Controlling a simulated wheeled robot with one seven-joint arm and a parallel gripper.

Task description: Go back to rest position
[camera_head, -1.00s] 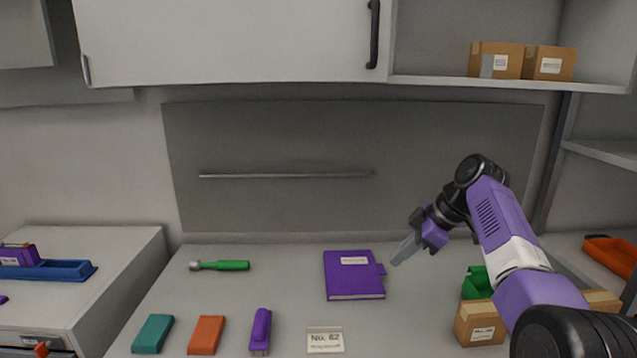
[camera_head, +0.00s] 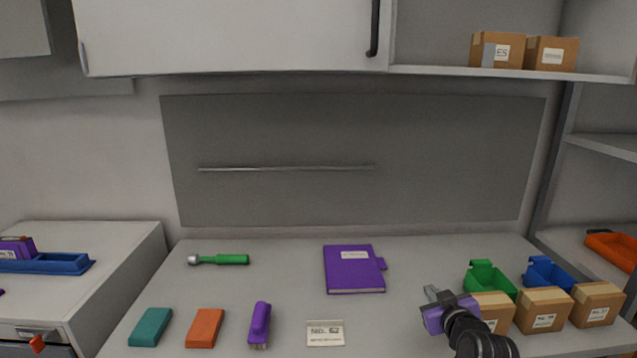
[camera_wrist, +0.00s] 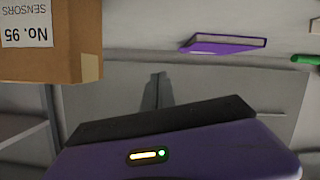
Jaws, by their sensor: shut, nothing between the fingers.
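My gripper (camera_head: 436,294) is low at the right of the bench in the head view, just left of the cardboard boxes. Its fingers are together and hold nothing. My purple wrist housing shows behind the fingers. In the wrist view my gripper (camera_wrist: 158,92) shows as a dark shape in the middle. The wrist view hangs upside down, with a cardboard box marked No. 95 SENSORS (camera_wrist: 50,62) close by at the left.
A purple notebook (camera_head: 354,268) lies mid-bench, left of my gripper. Green (camera_head: 490,279) and blue (camera_head: 547,273) bins stand behind several boxes (camera_head: 541,311). A green-handled tool (camera_head: 220,260), teal block (camera_head: 151,327), orange block (camera_head: 205,328), purple brush (camera_head: 260,324) and label stand (camera_head: 325,334) lie leftward.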

